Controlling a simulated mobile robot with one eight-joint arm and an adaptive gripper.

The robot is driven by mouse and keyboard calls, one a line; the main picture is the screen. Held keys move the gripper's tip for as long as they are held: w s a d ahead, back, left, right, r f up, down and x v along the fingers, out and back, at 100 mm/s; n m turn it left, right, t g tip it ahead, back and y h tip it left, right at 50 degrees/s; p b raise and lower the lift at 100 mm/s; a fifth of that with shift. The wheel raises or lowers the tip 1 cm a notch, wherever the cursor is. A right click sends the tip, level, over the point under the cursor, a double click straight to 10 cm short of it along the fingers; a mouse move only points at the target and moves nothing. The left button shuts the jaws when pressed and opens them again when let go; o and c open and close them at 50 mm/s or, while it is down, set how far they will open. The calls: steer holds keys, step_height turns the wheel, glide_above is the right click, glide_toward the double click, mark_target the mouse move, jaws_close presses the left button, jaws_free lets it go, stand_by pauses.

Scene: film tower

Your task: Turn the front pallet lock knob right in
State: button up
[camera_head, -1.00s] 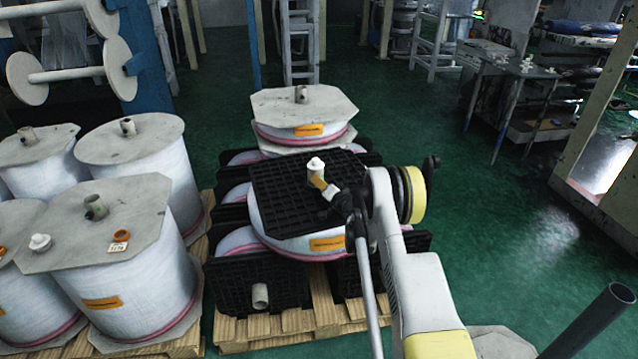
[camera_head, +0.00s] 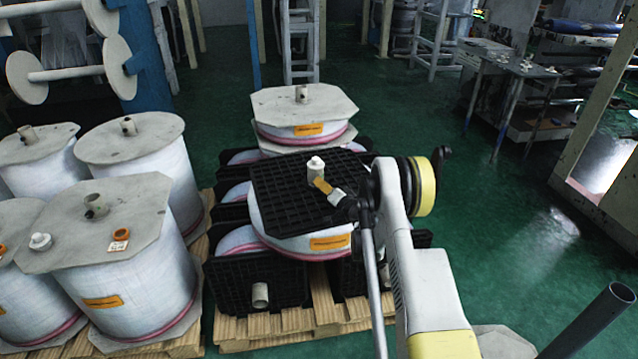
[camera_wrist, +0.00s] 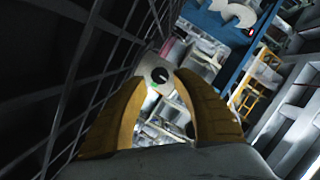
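The white lock knob (camera_head: 316,163) sits on top of a pale upright core at the middle of the front black pallet (camera_head: 283,200). My gripper (camera_head: 322,185) is beside the core, just below and to the right of the knob. In the wrist view its two yellow fingers (camera_wrist: 163,88) stand apart with a gap between the tips.
The black pallet lies on a wrapped roll (camera_head: 295,244) over a wooden pallet (camera_head: 290,322). Several wrapped rolls with grey boards (camera_head: 95,225) stand at the left. A board-topped roll (camera_head: 300,105) stands behind. Green floor (camera_head: 490,215) is clear at the right.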

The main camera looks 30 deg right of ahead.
steer(key=s, duration=0.2)
steer(key=s+r, duration=0.1)
steer(key=s, duration=0.5)
steer(key=shift+r, duration=0.2)
steer(key=shift+o, duration=1.4)
steer(key=shift+w+a+f+n+g+p, duration=0.15)
steer(key=shift+w+a+n+g+p, duration=0.2)
steer(key=shift+a+n+g+p, duration=0.25)
steer(key=shift+w+a+n+g+h+p, duration=0.25)
steer(key=shift+n+g+h+p, duration=0.1)
steer(key=shift+n+h, duration=0.2)
steer(key=shift+w+a+r+n+h+p, duration=0.15)
steer(key=shift+a+r+n+h+p, duration=0.15)
steer(key=shift+n, duration=0.25)
steer(key=r+n+h, duration=0.1)
steer(key=r+n+g+p, duration=0.1)
steer(key=shift+w+a+n+h, duration=0.1)
steer(key=shift+w+n+h, duration=0.2)
steer(key=shift+w+h, duration=0.1)
steer(key=shift+w+r, duration=0.1)
steer(key=shift+w, duration=0.05)
steer(key=b+x, duration=0.3)
steer(key=x, duration=0.6)
steer(key=shift+w+f, duration=0.15)
steer(key=shift+f, duration=0.1)
steer(key=shift+w+d+f, duration=0.1)
steer(key=shift+w+d, duration=0.2)
steer(key=shift+w, duration=0.25)
jaws_close()
